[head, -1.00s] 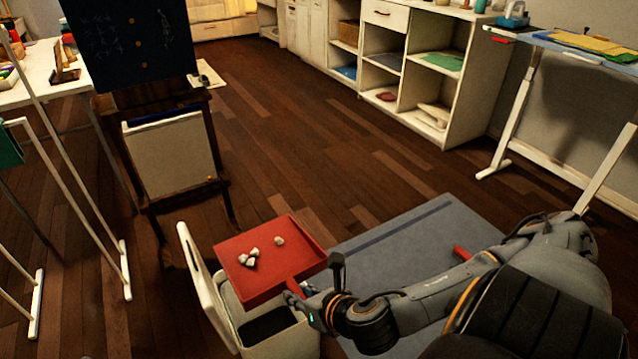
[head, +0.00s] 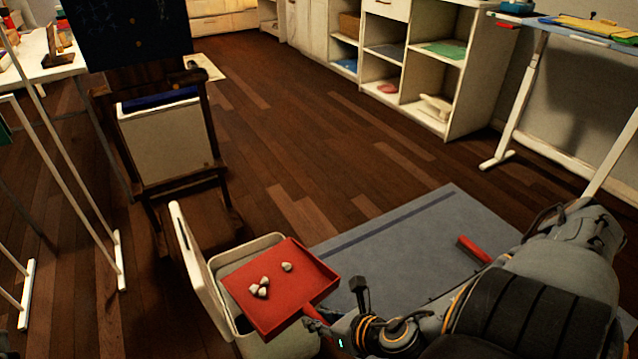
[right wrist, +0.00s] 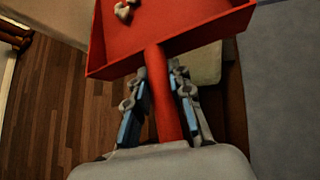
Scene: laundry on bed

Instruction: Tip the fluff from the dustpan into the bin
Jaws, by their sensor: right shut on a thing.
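The red dustpan (head: 290,307) is held over the open white bin (head: 222,262), roughly level or slightly tilted. Several pale bits of fluff (head: 264,286) lie on the pan, with one piece a little apart from the rest. My right gripper (head: 318,322) is shut on the dustpan's handle. In the right wrist view the red handle (right wrist: 167,100) runs between the fingers, and the pan and some fluff show at the top. The bin's lid (head: 196,270) stands open on its left side. The pan hides much of the bin's opening. My left gripper is not in view.
A grey mat (head: 400,240) lies right of the bin, with a red brush-like object (head: 474,249) on it. A wooden easel (head: 165,140) stands behind the bin. White shelves (head: 440,75) line the back right. The wooden floor between is clear.

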